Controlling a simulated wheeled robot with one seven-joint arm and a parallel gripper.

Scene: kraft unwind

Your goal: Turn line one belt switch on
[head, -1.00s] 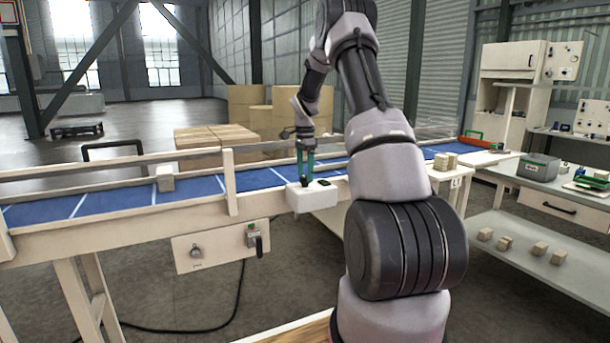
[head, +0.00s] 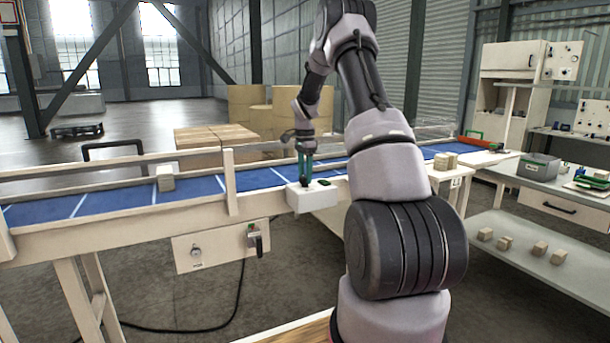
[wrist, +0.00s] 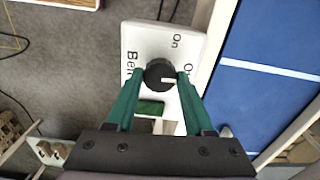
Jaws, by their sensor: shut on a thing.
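The belt switch is a white box (head: 312,197) on the near edge of the conveyor, with a black round knob (wrist: 160,75) on its face in the wrist view. The knob's white mark points to the right in that view. "On" is printed above the knob, "Belt" to its left, and a label on the right is partly hidden by a finger. My gripper (wrist: 160,80) is shut on the knob, one teal finger on each side. A dark green rectangle (wrist: 151,107) sits on the box below the knob. In the head view the fingers reach down onto the box.
The blue conveyor belt (head: 200,188) runs behind the switch box, with a pale block (head: 166,178) on it. A panel (head: 215,248) with other controls hangs on the conveyor's front. A bench (head: 560,200) with a grey bin (head: 538,167) stands at right.

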